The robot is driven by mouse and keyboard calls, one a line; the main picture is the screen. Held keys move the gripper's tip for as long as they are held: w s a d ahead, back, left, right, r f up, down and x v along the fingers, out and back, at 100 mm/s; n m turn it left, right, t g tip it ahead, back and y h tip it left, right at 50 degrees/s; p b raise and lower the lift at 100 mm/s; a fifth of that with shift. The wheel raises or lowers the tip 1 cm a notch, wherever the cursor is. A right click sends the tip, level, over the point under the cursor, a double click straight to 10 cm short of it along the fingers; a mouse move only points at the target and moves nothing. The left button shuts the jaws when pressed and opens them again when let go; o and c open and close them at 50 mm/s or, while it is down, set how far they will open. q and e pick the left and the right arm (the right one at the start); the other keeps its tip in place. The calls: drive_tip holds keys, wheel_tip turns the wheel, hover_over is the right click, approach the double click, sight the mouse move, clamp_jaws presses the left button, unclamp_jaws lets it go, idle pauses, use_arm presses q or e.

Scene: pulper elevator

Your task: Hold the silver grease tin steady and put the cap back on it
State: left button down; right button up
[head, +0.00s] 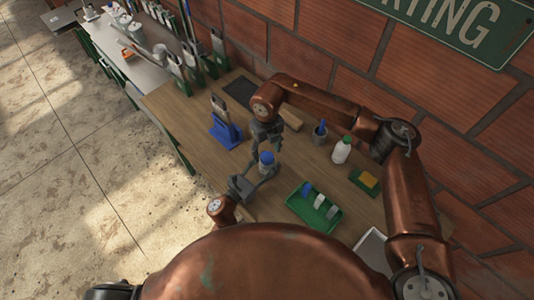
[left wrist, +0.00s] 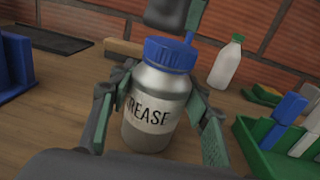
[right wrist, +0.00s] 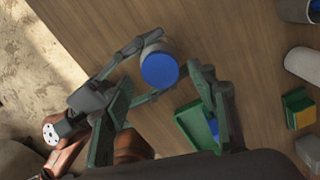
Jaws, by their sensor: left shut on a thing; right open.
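The silver grease tin (left wrist: 147,125) stands upright with the blue cap (left wrist: 171,54) sitting level on its mouth. I cannot tell whether the cap is screwed tight. My left gripper (head: 264,178) is shut around the tin's body, with one finger on each side. My right gripper (head: 268,145) is open and empty above the cap, and part of it shows at the top of the left wrist view. In the right wrist view the cap (right wrist: 160,69) lies beyond and between the right gripper's open fingers (right wrist: 165,88), apart from them.
A green tray (head: 326,224) with several blue- and white-ended items lies to the right. A white bottle (head: 341,152), a grey cup (head: 320,136), a sponge (head: 366,181) and a blue stand (head: 225,132) are also on the bench. A brick wall runs behind.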

wheel_tip(320, 180, up, 2)
drive_tip(key=shift+r, duration=0.1)
drive_tip(key=shift+c, duration=0.3)
drive_tip(key=n, duration=0.1)
drive_tip(key=r+n, duration=0.1)
drive_tip(key=n, duration=0.3)
drive_tip(key=r+n, duration=0.1)
drive_tip(key=shift+n, duration=0.4)
drive_tip(key=n, duration=0.2)
drive_tip(key=r+n, duration=0.1)
drive_tip(key=n, duration=0.2)
drive_tip(key=shift+r, duration=0.15)
drive_tip(key=shift+f, duration=4)
